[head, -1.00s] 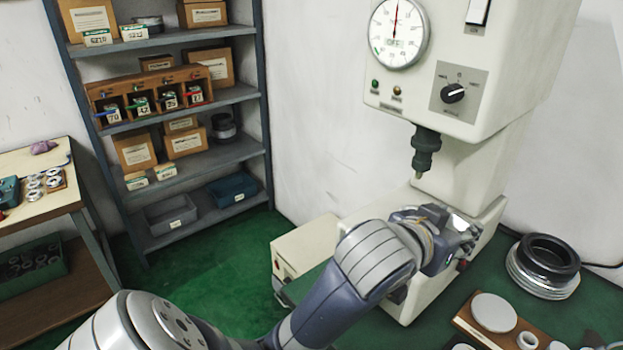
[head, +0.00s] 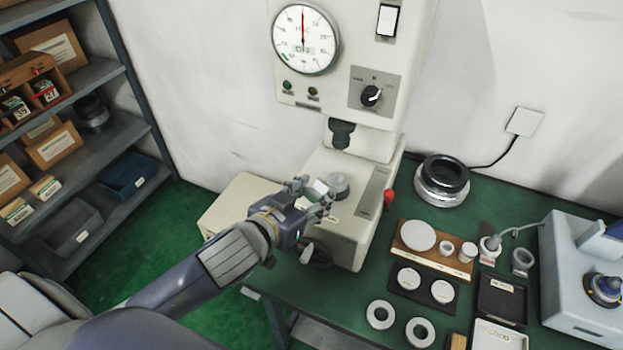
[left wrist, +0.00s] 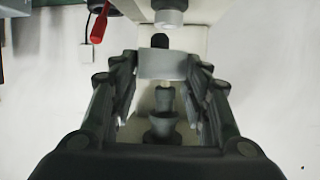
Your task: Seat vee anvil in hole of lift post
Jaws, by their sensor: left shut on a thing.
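My left gripper (head: 319,198) is shut on a small pale grey block, the vee anvil (left wrist: 162,65). In the left wrist view the anvil sits between the two dark fingers (left wrist: 160,84), with a short dark stem pointing toward the lift post (left wrist: 168,16). The stem end is apart from the post and slightly to its left in that view. In the head view the anvil (head: 319,187) shows between the fingers, just left of the round grey lift post (head: 339,184). The hole in the post cannot be made out. My right gripper is not in view.
The tester's dark indenter (head: 341,134) hangs above the post; it also shows in the wrist view (left wrist: 163,122). A red lever (head: 389,198) stands at the tester's right side. A wooden tray (head: 432,262) and loose rings (head: 380,314) lie on the green table to the right.

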